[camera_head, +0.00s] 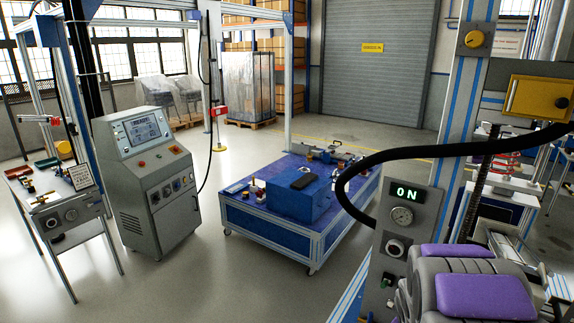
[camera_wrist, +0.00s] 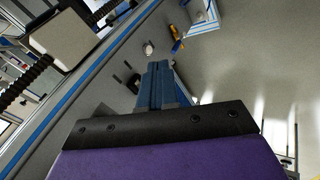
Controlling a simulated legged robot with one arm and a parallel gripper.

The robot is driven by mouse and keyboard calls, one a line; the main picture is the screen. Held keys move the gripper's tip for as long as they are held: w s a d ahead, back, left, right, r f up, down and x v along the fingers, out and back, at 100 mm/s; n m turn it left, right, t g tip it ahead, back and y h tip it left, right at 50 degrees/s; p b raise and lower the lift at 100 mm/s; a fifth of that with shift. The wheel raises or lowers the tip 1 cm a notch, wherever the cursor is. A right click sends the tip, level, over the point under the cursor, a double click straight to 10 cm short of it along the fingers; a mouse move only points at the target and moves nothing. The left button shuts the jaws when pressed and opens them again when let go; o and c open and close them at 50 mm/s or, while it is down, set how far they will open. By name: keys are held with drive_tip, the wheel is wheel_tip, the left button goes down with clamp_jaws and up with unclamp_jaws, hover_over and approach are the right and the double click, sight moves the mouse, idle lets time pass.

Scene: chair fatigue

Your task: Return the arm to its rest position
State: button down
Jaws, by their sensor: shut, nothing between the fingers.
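My arm shows at the lower right of the head view, with grey links and purple pads, close in front of a grey control panel (camera_head: 402,240). My gripper (camera_wrist: 160,72) shows in the wrist view beyond a black bracket and purple cover. Its narrow fingers are together and I see nothing held. The fingers are not clearly visible in the head view.
A black hose (camera_head: 345,190) loops beside the blue-striped upright (camera_head: 425,130). A blue wheeled table (camera_head: 265,222) stands mid-room, with a console (camera_head: 150,185) and a small tool table (camera_head: 50,205) at left. The floor between them is open.

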drive_tip(key=s+a+r+m+g+y, duration=0.1)
drive_tip(key=s+a+r, duration=0.3)
drive_tip(key=s, duration=0.8)
drive_tip(key=s+a+r+m+g+y, duration=0.1)
drive_tip(key=s+a+r+m+g, duration=0.2)
drive_tip(key=s+a, duration=0.5)
drive_tip(key=s+a+r+m+g+y, duration=0.1)
drive_tip(key=s+a+r+m+g, duration=0.2)
drive_tip(key=s, duration=1.2)
wheel_tip(320, 180, up, 3)
drive_tip(key=a, duration=0.2)
drive_tip(key=shift+s+a+f+g, duration=0.2)
drive_tip(key=shift+s+a+g, duration=0.1)
drive_tip(key=shift+s+a, duration=0.1)
